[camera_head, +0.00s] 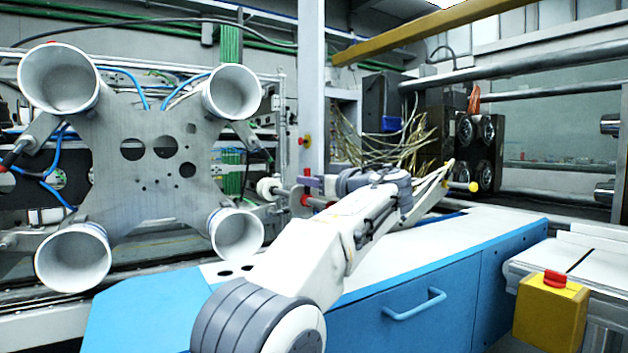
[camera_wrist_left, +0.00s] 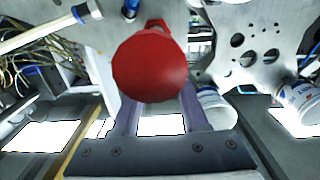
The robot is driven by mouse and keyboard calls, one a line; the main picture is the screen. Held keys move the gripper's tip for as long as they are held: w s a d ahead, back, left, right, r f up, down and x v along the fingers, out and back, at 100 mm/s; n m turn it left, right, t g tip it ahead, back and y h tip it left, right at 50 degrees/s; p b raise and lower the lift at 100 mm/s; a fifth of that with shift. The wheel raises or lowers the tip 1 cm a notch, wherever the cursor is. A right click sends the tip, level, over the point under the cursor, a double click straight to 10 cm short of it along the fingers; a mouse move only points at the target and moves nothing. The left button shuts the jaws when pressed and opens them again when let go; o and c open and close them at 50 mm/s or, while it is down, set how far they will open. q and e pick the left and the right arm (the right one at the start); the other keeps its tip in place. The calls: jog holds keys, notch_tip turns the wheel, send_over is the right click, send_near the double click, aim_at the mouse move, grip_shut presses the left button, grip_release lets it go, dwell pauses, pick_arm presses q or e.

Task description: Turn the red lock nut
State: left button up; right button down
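The red lock nut (camera_wrist_left: 150,66) fills the upper middle of the left wrist view as a large round red face. In the head view a small red part (camera_head: 317,203) shows beside my left gripper (camera_head: 314,184), which is near the bar left of the wires. The left wrist view shows the two purple fingers of my left gripper (camera_wrist_left: 158,105) apart, with the nut in line with them and covering their tips. Whether they press on the nut is hidden. My right gripper is not in view.
A grey plate with several white cups (camera_head: 150,150) stands at the left. A blue cabinet (camera_head: 430,270) with a white top lies under my arm. Loose yellowish wires (camera_head: 385,145) hang behind. A yellow box with a red button (camera_head: 550,310) stands at the front right.

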pick_arm(q)
jog(key=shift+s+r, duration=0.15)
jog(key=v, duration=1)
jog(key=shift+d+b, duration=0.15)
jog(key=shift+b, duration=0.25)
jog(key=shift+s, duration=0.1)
